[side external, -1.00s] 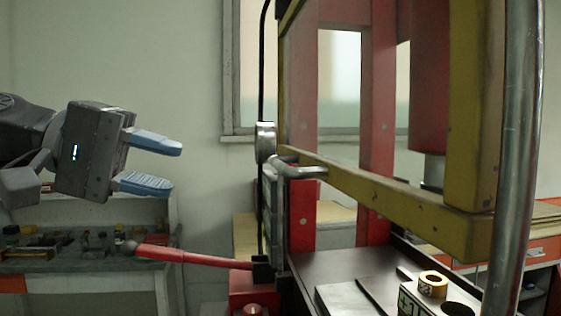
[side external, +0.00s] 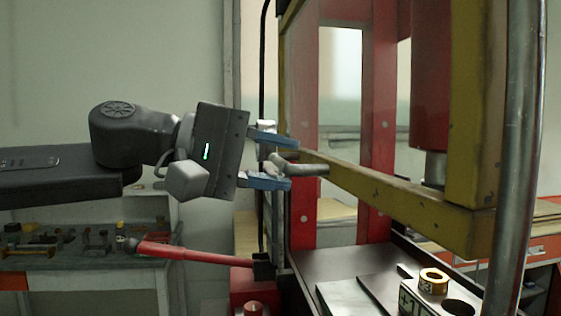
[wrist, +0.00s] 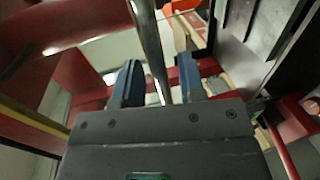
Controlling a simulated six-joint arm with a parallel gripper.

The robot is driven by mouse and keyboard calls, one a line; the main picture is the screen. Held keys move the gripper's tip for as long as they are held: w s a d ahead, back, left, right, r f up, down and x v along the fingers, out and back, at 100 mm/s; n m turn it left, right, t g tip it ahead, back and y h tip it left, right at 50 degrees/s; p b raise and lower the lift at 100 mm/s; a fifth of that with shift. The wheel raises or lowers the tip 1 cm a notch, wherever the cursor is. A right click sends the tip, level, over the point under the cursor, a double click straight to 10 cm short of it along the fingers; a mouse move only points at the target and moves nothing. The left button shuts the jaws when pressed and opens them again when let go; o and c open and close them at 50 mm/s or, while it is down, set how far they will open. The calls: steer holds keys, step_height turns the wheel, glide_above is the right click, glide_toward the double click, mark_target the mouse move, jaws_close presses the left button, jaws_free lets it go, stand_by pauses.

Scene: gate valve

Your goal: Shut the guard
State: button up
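The guard is a yellow-framed panel (side external: 385,188) on the red press, raised above the press bed in the side view. A grey metal handle (side external: 312,170) sticks out from its lower left corner. My gripper (side external: 291,163) is at this handle, with one blue finger above it and one below. The fingers are open, with visible gaps to the handle in the side view. In the wrist view a shiny metal bar (wrist: 152,42) runs between the two fingers of my gripper (wrist: 159,65). Whether either finger touches it is unclear.
A red lever (side external: 190,254) sticks out to the left below my gripper. A chrome post (side external: 518,150) rises at the right. A brass ring (side external: 433,281) sits on a block on the bed. A tool bench (side external: 90,262) is at the back left.

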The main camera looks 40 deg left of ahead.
steer(key=shift+w+d, duration=0.25)
steer(key=shift+c, duration=0.4)
jaws_close()
